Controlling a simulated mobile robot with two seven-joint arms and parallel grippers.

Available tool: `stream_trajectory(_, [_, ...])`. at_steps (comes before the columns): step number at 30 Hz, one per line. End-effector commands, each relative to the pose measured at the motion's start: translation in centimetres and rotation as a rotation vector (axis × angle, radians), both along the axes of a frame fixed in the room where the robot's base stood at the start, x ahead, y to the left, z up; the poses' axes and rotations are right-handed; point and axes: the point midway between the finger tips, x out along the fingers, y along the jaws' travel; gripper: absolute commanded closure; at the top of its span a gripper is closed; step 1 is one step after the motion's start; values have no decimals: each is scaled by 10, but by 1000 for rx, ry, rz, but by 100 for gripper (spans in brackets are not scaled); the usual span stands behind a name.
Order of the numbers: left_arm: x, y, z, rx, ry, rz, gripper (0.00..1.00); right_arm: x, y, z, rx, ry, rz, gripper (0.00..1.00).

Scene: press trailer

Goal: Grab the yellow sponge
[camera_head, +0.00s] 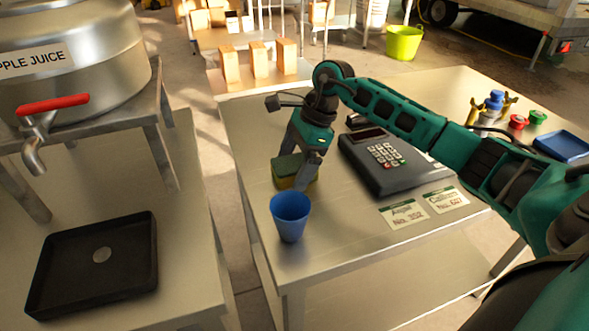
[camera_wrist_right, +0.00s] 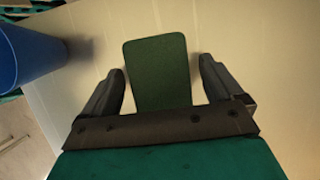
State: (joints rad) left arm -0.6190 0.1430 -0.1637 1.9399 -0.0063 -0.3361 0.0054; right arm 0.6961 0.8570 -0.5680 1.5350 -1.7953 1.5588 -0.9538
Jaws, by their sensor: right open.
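The sponge (camera_head: 285,173), yellow with a green top, lies on the metal table near its left edge. In the right wrist view the green face of the sponge (camera_wrist_right: 158,72) shows between my two fingers, with a gap on each side. My right gripper (camera_head: 304,178) is open and points down at the sponge; its fingers (camera_wrist_right: 160,82) stand on either side of it. In the head view the gripper hides part of the sponge. I cannot tell how far down the fingers reach. My left gripper is not in view.
A blue cup (camera_head: 290,216) stands close in front of the sponge and also shows in the wrist view (camera_wrist_right: 28,55). A dark card terminal (camera_head: 388,160) and name cards (camera_head: 404,214) lie to the right. A black tray (camera_head: 95,265) is on the left table.

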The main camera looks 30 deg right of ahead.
Motion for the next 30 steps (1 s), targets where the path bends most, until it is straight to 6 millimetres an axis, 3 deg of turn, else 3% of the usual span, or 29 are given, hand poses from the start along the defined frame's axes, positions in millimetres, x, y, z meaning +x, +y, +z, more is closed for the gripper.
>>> stream_trajectory(16, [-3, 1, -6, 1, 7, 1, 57, 0, 0, -3, 0, 0, 0, 6])
stream_trajectory(30, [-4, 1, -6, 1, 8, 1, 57, 0, 0, -3, 0, 0, 0, 51])
